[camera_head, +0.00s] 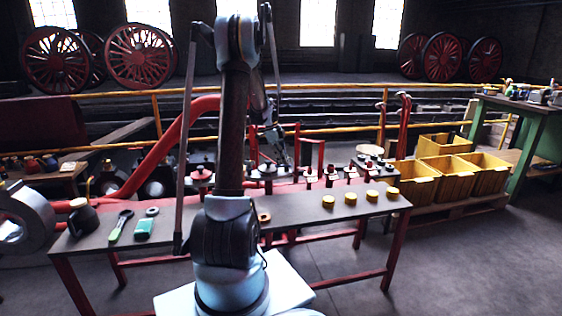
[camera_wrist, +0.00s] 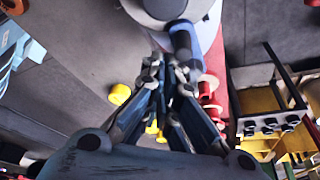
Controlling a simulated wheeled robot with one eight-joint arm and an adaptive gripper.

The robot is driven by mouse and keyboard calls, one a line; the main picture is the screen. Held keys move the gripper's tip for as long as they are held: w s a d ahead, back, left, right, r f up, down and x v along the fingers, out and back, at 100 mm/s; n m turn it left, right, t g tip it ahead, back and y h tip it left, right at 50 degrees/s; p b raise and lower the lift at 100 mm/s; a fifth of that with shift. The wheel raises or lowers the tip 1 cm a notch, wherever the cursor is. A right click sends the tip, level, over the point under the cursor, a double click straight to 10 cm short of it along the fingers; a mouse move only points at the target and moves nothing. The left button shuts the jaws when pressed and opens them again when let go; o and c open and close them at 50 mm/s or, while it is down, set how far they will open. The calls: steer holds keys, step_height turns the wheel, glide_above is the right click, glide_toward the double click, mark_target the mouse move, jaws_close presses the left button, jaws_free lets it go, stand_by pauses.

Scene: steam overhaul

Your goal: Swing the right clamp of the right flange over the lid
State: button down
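My gripper (camera_head: 281,152) is low over the far side of the workbench in the head view, small and partly lost against the dark background. In the wrist view my gripper (camera_wrist: 167,68) reaches toward a round grey lid-like part (camera_wrist: 158,22) at the top. A blue-grey clamp-like piece (camera_wrist: 183,40) lies at the lid's edge, right at the fingertips. The fingers converge near it; I cannot tell whether they grip it. The flange under the lid is mostly hidden. In the head view my arm blocks the middle of the bench.
Red-based fittings (camera_head: 328,176) stand behind. Yellow crates (camera_head: 455,178) stand at right. A yellow rail (camera_head: 345,89) runs behind.

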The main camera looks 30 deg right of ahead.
steer(key=shift+w+a, duration=0.2)
steer(key=shift+w, duration=0.15)
stand_by(0.5)
steer(key=shift+s, duration=0.5)
step_height(320, 180, up, 10)
steer(key=shift+d+f, duration=0.2)
steer(key=shift+f, duration=0.05)
stand_by(0.5)
